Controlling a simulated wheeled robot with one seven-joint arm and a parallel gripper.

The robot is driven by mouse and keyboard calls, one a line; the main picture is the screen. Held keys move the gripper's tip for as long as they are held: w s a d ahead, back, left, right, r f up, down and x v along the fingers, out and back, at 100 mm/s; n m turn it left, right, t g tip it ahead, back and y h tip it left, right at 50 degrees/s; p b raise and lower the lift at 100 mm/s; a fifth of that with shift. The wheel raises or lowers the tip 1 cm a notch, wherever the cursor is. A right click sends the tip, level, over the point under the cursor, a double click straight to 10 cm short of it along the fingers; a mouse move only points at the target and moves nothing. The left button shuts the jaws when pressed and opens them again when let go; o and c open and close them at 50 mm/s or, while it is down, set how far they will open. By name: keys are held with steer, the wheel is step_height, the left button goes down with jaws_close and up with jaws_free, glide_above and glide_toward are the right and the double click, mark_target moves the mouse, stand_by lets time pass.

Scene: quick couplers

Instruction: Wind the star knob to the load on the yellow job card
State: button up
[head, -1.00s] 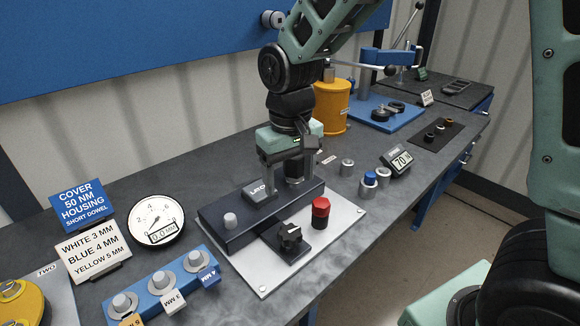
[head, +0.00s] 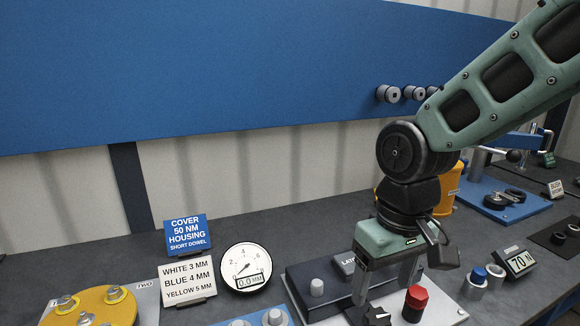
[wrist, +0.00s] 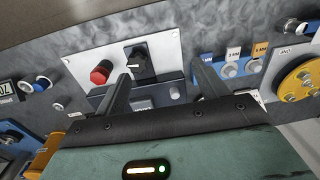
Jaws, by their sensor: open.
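A black knob (head: 377,316) with a pale mark sits on the fixture's pale plate, at the bottom of the head view. It also shows in the wrist view (wrist: 139,62); I cannot tell if it is the star knob. A red faceted knob (head: 415,303) stands beside it, also in the wrist view (wrist: 101,72). My gripper (head: 383,290) is open, with nothing seen between its fingers, above the dark fixture block (head: 306,275). In the wrist view, the black knob shows beyond my gripper (wrist: 162,82). I see no yellow job card.
A dial gauge (head: 246,267) reads 0.0. A display (head: 519,262) reads 70 N. A blue card (head: 186,235) and a white card (head: 187,279) stand at left. A blue block with colour tags (wrist: 228,66) and a yellow disc (wrist: 297,84) are near the fixture.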

steer(key=s+a+f+n, duration=0.1)
steer(key=s+n, duration=0.3)
steer(key=s, duration=0.9)
steer(key=shift+a+f, duration=0.25)
steer(key=shift+a, duration=0.2)
steer(key=shift+w, duration=0.15)
